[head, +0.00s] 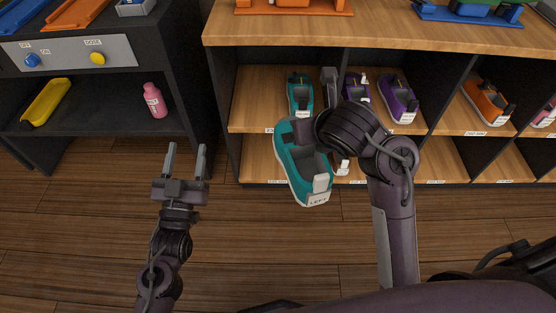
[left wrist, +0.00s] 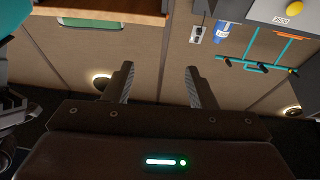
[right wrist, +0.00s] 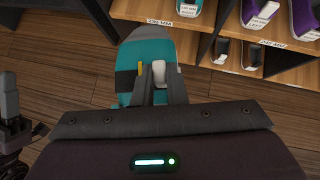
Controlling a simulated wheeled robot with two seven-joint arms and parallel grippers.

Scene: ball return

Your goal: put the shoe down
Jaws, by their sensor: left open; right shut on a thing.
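A teal shoe (head: 290,162) with a white sole hangs in front of the shelf, its heel label toward me in the head view. My right gripper is shut on this shoe; its fingers (right wrist: 159,85) close on it in the right wrist view, where the teal shoe (right wrist: 160,50) lies beyond them. In the head view my right arm hides part of the grip. My left gripper (head: 186,160) is open and empty over the floor, left of the shoe. In the left wrist view its fingers (left wrist: 160,82) stand apart with nothing between them.
The cubby shelf (head: 250,105) holds another teal shoe (head: 299,92), purple shoes (head: 398,98) and an orange shoe (head: 487,100). At the left a dark cabinet holds a pink bottle (head: 155,100) and a yellow tray (head: 46,101). The wooden floor (head: 80,220) is clear.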

